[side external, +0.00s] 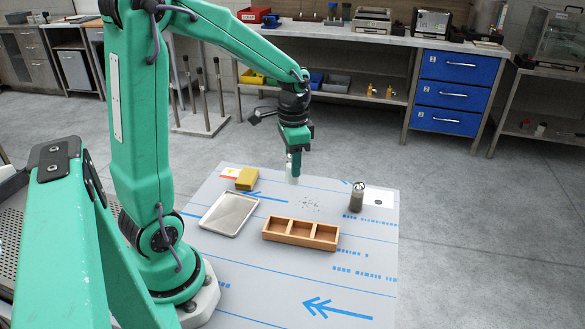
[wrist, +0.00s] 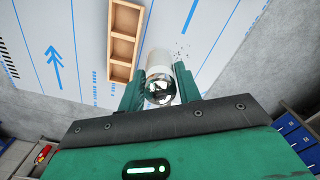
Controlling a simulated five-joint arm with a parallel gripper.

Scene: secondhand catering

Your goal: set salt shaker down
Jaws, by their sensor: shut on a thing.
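My gripper (side external: 295,150) is shut on the salt shaker (side external: 293,171), a pale cylinder that hangs upright below the fingers. In the wrist view its shiny domed metal cap (wrist: 160,87) sits between the two green fingers, with the white body beyond it. Its base is near a patch of dark specks (side external: 308,204) on the mat. I cannot tell the exact gap between base and mat. A second shaker (side external: 356,199), dark-bodied with a metal cap, stands upright at the right, beside a white card with a dark dot (side external: 378,201).
A wooden three-compartment box (side external: 299,241), empty, lies on the blue-marked mat (side external: 270,286). A shallow metal tray (side external: 229,213) is left of it. A yellow block (side external: 246,180) lies behind the tray by a white and orange card (side external: 230,173). The mat's front is clear.

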